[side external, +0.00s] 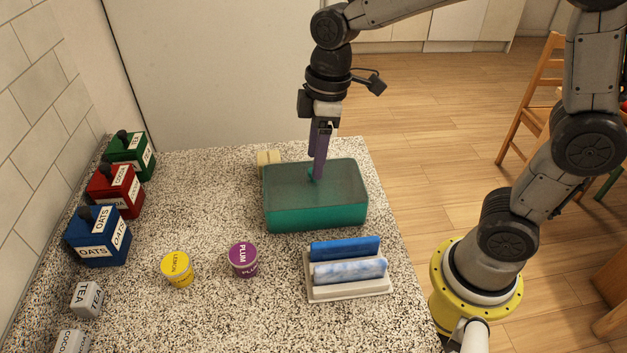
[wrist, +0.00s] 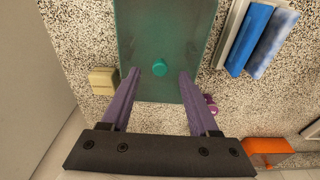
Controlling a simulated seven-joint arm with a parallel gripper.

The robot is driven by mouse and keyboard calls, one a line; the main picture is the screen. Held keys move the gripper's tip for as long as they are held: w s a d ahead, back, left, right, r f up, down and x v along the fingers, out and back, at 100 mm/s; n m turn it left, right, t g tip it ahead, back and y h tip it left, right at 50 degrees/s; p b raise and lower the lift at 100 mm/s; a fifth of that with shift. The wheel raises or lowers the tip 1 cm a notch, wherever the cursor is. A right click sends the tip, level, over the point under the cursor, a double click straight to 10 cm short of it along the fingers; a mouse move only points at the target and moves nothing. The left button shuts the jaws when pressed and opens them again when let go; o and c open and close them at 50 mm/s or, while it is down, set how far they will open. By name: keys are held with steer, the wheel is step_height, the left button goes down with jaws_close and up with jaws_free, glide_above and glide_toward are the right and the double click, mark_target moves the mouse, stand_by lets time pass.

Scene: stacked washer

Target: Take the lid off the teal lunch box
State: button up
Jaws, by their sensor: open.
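The teal lunch box (side external: 315,209) stands on the speckled counter in the side view, with its greyish-teal lid (side external: 335,171) on top. A small round teal knob (wrist: 159,67) sits on the lid in the wrist view. My gripper (wrist: 160,73) is open, its two purple fingers apart, one to each side of the knob in that view. In the side view my gripper (side external: 316,178) points down at the lid, and its fingers partly hide the knob. I cannot tell whether the fingertips touch the lid.
A rack (side external: 350,294) with blue and marbled slabs stands in front of the box. Plum (side external: 243,260) and lemon (side external: 177,269) tubs stand to the left. A cream block (side external: 268,159) is behind the box. Oats (side external: 97,238), red (side external: 115,191) and green (side external: 131,155) boxes line the wall.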

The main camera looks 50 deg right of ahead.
steer(key=shift+w+a+f, duration=0.1)
steer(key=shift+f, duration=1.1)
jaws_close()
